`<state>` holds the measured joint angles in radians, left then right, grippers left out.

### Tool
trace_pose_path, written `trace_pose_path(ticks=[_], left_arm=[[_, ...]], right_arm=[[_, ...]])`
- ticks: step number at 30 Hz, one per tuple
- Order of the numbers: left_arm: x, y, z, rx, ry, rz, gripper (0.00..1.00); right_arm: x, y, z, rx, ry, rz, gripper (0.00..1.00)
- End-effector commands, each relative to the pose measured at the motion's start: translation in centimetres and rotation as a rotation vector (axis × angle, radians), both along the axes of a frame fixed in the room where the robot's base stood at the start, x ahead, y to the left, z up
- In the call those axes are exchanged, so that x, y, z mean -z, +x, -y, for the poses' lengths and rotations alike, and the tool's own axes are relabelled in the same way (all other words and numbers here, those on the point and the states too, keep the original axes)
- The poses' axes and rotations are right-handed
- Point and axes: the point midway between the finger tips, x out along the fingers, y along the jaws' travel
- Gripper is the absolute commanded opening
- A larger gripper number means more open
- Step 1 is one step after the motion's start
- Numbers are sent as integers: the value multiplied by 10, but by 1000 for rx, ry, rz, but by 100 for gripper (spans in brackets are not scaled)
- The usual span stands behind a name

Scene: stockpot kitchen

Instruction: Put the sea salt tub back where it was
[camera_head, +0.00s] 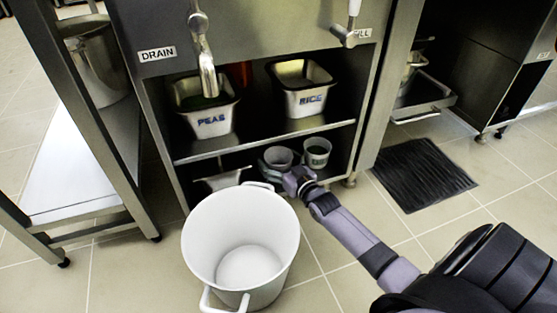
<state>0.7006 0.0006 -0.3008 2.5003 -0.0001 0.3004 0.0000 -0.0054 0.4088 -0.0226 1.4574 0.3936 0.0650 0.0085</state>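Two small tubs stand low in the cabinet under the counter, at the right end of the bottom level: a grey-rimmed left tub (279,156) and a pale right tub (317,152) with dark greenish contents. Their labels are too small to read, so I cannot tell which is the sea salt tub. My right gripper (276,167) reaches in from the lower right, with its fingers at the front of the left tub. Whether they are closed on it is unclear, as the wrist hides part of them. My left gripper is out of view.
A large white stockpot (240,240) stands on the floor before the cabinet, close left of my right forearm. Bins marked PEAS (211,121) and RICE (305,99) sit on the shelf above. A black mat (423,175) lies at right; a steel rack (85,165) stands left.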

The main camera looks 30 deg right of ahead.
Motion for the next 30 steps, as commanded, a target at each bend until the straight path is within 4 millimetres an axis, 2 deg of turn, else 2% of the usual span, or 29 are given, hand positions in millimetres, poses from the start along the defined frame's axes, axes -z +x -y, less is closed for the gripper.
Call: trace_pose_path(ticks=[11,14,21,27,30], left_arm=[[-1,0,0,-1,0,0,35],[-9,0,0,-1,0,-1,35],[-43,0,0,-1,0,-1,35],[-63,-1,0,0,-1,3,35],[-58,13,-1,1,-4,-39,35]], right_arm=[[-3,0,0,0,0,1,89],[-5,-8,0,0,0,-2,89],[-11,-56,-1,0,-1,-6,89],[-12,-96,-3,0,1,-4,89],[-11,-109,-3,0,1,-2,89]])
